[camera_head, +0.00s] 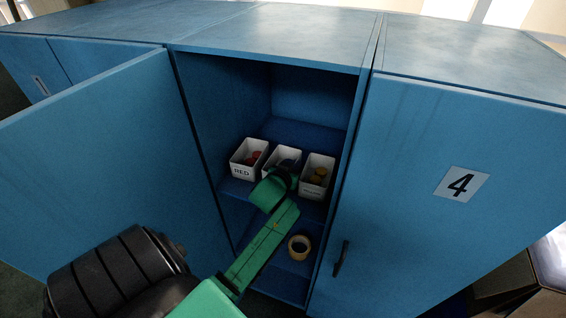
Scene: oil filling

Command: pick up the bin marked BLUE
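Three white bins stand side by side on a shelf inside the open blue cabinet. The left bin (247,158) is marked RED and holds red items. The middle bin (282,152) holds dark bluish items; its front label is hidden behind my gripper. My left gripper (281,180), on a green arm, is at the front of the middle bin. I cannot tell whether it touches the bin or whether its fingers are open. My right gripper is out of view.
The cabinet door (95,150) swings open on the left. A closed door marked 4 (440,190) with a dark handle (341,258) stands on the right. A tan ring (299,247) lies on the lower shelf. The cabinet's side walls bound the opening closely.

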